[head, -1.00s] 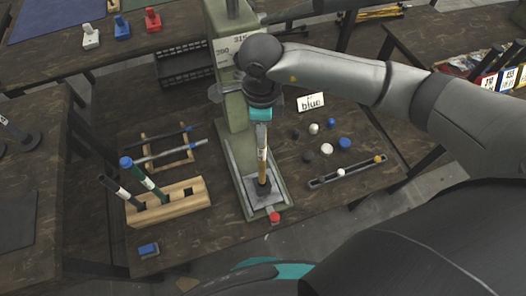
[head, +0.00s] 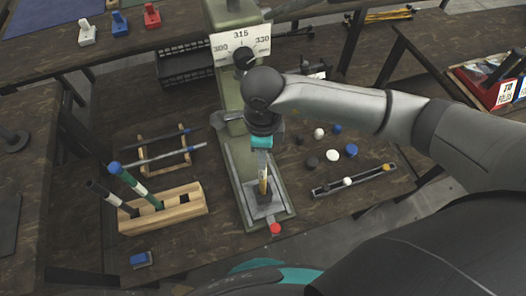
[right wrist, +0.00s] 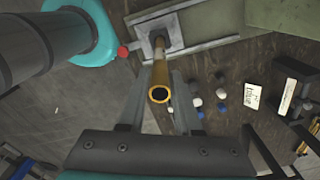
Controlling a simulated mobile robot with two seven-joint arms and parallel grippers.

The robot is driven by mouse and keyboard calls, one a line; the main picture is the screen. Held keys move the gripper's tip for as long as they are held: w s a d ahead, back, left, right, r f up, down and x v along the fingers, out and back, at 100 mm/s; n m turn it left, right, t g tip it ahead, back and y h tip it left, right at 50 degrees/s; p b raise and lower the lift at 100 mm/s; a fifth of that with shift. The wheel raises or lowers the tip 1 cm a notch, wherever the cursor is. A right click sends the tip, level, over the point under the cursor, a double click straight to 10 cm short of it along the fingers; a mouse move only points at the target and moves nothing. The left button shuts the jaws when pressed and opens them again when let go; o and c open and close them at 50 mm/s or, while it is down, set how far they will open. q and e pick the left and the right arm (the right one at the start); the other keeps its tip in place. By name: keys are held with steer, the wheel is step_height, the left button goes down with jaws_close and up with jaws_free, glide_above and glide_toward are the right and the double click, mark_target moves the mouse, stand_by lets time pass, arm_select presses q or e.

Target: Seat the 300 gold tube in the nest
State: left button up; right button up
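The gold tube (head: 263,183) stands upright at the press, its lower end at the dark nest (head: 266,209) on the grey base plate. How deep it sits cannot be told. My right gripper (head: 262,155) is around its upper part, pointing down. In the right wrist view the open end of the gold tube (right wrist: 159,94) faces the camera between the two fingers (right wrist: 159,75), which appear closed on it. The tube has a pale band and runs to the nest (right wrist: 160,39). My left gripper is not in view.
The green press column (head: 231,90) rises behind, with a 300/315/330 dial plate (head: 241,41). A wooden block (head: 185,208) with dark and green tubes and a rack (head: 165,150) stand left. Several caps and a slotted strip (head: 355,179) lie right. A red knob (head: 275,228) is in front.

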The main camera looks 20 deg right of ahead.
steer(key=o, duration=0.3)
steer(key=shift+o, duration=0.2)
steer(key=shift+r, duration=0.2)
step_height(320, 180, up, 8)
steer(key=shift+f+p, duration=0.2)
steer(key=shift+p, duration=0.65)
